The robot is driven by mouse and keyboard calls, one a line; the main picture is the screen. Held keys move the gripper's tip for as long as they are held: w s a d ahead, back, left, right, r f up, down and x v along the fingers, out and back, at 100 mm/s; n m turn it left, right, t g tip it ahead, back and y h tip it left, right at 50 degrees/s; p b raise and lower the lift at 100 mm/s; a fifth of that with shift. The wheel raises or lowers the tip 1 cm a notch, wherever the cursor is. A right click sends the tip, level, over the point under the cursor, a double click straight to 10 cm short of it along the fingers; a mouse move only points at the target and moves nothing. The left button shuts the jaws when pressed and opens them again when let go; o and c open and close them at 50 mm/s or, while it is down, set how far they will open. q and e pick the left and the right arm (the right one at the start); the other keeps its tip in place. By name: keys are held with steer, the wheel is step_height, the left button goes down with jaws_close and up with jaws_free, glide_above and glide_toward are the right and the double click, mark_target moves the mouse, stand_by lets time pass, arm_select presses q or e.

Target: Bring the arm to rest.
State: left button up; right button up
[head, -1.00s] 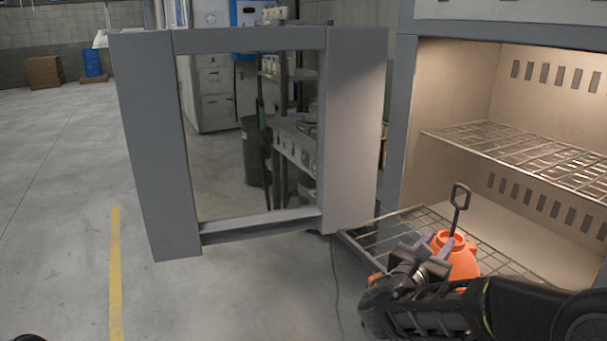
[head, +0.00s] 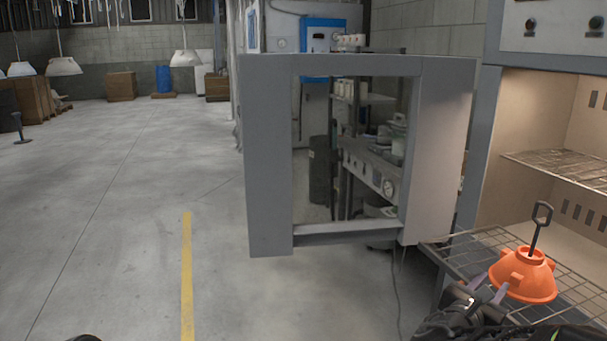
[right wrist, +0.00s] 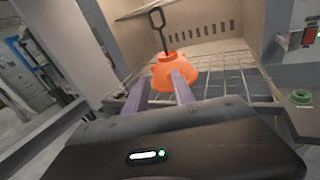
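An orange hood (head: 524,276) with a dark looped hook standing up from its top rests upright on the lower wire rack (head: 468,246) of a heated cabinet. It also shows in the right wrist view (right wrist: 174,74), just beyond the fingertips. My right gripper (head: 488,287) is at the lower right of the head view, at the near left side of the hood. Its two fingers (right wrist: 160,88) are apart with nothing held between them. My left gripper is not in view.
The cabinet's door (head: 268,160) with its window frame stands open left of the cabinet. An upper wire rack (head: 560,166) is above the hood. Open floor with a yellow line (head: 187,275) lies at left. Lamp-like hoods (head: 185,57) hang far back.

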steer(key=s+a+f+m+g+y, duration=0.25)
steer(key=a+f+y, duration=0.2)
steer(key=f, duration=0.45)
steer(key=s+a+f+m+g+y+p, duration=0.1)
steer(key=s+a+f+m+g+y, duration=0.2)
steer(key=a+f, duration=0.45)
steer(key=s+a+f+m+g+y, duration=0.2)
steer(key=s+a+f+m+y, duration=0.15)
steer(key=f, duration=0.65)
steer(key=s+a+f+m+g+y+p, duration=0.1)
steer(key=s+a+f+m+y+p, duration=0.2)
steer(key=s+a+m, duration=0.4)
steer(key=s+a+f+m+y+p, duration=0.15)
steer(key=a+f+m+y, duration=0.3)
steer(key=a, duration=0.45)
steer(key=s+f+m+g+p, duration=0.1)
steer(key=s+f+m, duration=0.1)
steer(key=s, duration=0.4)
steer(key=s+f+m+g+h+p, duration=0.1)
steer(key=s+f+m, duration=0.2)
steer(key=s, duration=0.3)
steer(key=shift+f+m, duration=0.15)
steer(key=shift+m, duration=0.7)
steer(key=shift+w+a, duration=0.1)
